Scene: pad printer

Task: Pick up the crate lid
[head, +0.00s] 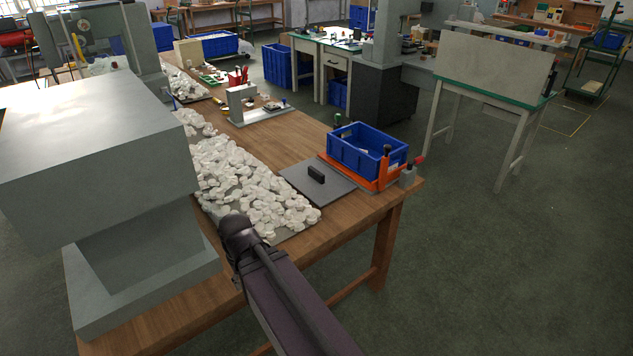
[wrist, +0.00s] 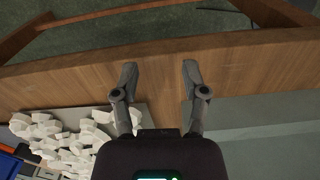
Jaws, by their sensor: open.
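The crate lid (head: 336,190) is a flat grey plate with a black block handle (head: 317,174) on top. It lies flat on the wooden table in the head view, in front of the blue crate (head: 360,155). The lid is not clearly identifiable in the wrist view. My gripper (wrist: 160,74) shows in the wrist view with its two fingers apart and nothing between them, above the wooden table near its edge.
White pieces (head: 245,185) lie heaped left of the lid, also in the wrist view (wrist: 75,140). An orange frame (head: 385,180) surrounds the crate's base. A large grey machine (head: 90,150) stands at left. The table's right edge (head: 400,195) is close to the lid.

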